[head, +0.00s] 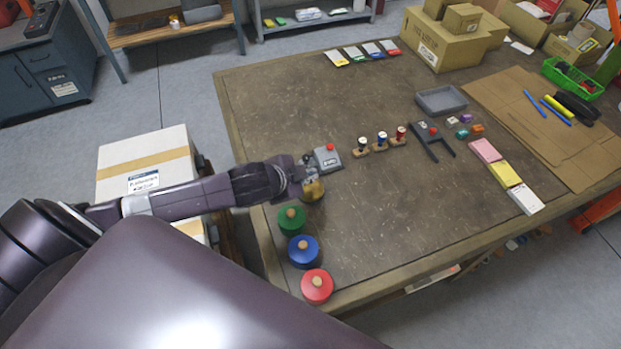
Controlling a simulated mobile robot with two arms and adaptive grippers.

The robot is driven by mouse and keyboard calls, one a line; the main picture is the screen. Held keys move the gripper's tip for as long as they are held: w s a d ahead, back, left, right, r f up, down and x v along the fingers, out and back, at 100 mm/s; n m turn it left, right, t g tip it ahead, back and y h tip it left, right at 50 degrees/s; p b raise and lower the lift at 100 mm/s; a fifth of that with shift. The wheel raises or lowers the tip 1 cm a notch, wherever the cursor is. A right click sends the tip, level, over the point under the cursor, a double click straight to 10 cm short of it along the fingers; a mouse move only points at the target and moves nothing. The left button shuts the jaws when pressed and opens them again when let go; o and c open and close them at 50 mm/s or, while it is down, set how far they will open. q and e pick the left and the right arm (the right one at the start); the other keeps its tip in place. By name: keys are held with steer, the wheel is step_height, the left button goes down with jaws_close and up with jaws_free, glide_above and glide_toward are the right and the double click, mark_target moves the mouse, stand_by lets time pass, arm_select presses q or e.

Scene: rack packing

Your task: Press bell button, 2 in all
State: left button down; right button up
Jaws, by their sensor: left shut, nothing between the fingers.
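A small grey box with a red button (326,157) and a dark label stands on the left part of the table. A gold-coloured rounded thing (313,191) sits just in front of it, partly hidden by my wrist; I cannot tell whether it is a bell. My left gripper (308,164) is shut and empty. It is right at the left side of the grey box; whether it touches the box is too small to tell. A second red button (433,130) is on a dark forked device (436,147) farther right. My right gripper is out of view.
Green (291,220), blue (303,251) and red (317,286) round knobbed pots line the near left table edge. Small knobbed pieces (381,139) on wooden bases stand right of the grey box. A grey tray (441,100) lies beyond. The front middle of the table (400,220) is clear.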

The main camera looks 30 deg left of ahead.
arm_select(q)
steer(key=shift+f, duration=0.1)
stand_by(0.4)
steer(key=shift+f, duration=0.4)
steer(key=shift+r, duration=0.15)
stand_by(0.4)
steer(key=shift+r+p, duration=0.8)
steer(key=shift+p, duration=0.25)
step_height(320, 180, up, 5)
steer(key=p, duration=0.5)
steer(key=shift+r+p, duration=0.1)
steer(key=shift+p, duration=0.25)
